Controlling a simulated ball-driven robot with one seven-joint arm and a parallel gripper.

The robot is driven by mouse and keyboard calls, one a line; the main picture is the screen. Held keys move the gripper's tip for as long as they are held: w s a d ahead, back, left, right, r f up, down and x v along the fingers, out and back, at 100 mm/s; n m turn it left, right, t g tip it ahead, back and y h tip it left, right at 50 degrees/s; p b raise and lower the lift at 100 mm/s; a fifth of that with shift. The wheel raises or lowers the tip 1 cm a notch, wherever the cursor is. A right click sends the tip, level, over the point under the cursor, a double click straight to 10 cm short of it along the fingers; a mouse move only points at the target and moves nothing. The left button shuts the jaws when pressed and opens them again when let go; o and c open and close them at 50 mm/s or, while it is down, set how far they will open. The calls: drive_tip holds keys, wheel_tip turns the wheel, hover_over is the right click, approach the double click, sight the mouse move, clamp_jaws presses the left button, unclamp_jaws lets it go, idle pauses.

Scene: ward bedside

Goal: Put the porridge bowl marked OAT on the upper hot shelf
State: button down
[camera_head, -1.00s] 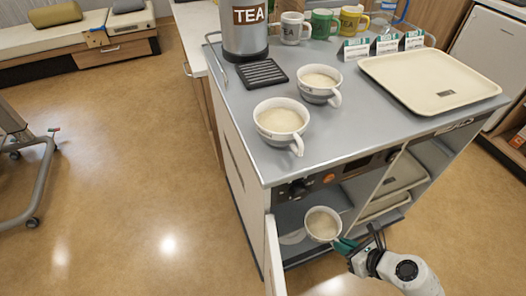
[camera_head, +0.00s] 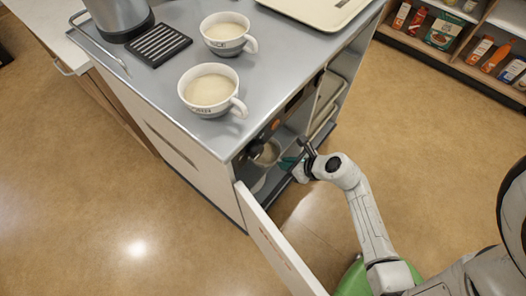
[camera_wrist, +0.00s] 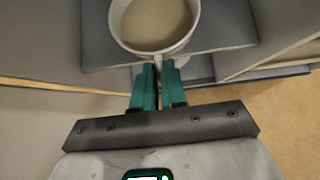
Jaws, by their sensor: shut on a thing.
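My gripper (camera_head: 291,163) is shut on the handle of a white bowl of pale porridge (camera_head: 268,152), inside the open hot compartment in the cart's front. In the wrist view the green fingers (camera_wrist: 158,84) pinch the handle, and the bowl (camera_wrist: 152,28) is level over a grey shelf (camera_wrist: 228,28). I cannot tell whether its base touches the shelf. Its marking is not visible. Two similar filled bowls stand on the cart top: a rear one (camera_head: 227,33), whose mark seems to read RICE, and a front one (camera_head: 210,91) with an unreadable mark.
The compartment's door (camera_head: 272,240) stands open, left of my arm. A black grille (camera_head: 159,45), a metal urn (camera_head: 120,15) and a cream tray (camera_head: 318,10) are on the cart top (camera_head: 160,85). The floor right of the cart is clear.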

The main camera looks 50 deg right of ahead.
sight(265, 154)
drive_tip(key=w, duration=0.9)
drive_tip(key=shift+a, duration=0.1)
drive_tip(key=shift+f+b, duration=0.8)
drive_tip(key=shift+f, duration=0.9)
drive_tip(key=c, duration=1.2)
unclamp_jaws()
drive_tip(key=shift+f, duration=0.15)
drive_tip(key=shift+s+r, duration=0.15)
drive_tip(key=shift+r, duration=0.1)
drive_tip(key=p+v, duration=0.3)
drive_tip(key=v, duration=0.8)
drive_tip(key=shift+s+r, duration=0.2)
drive_tip(key=shift+s, duration=0.05)
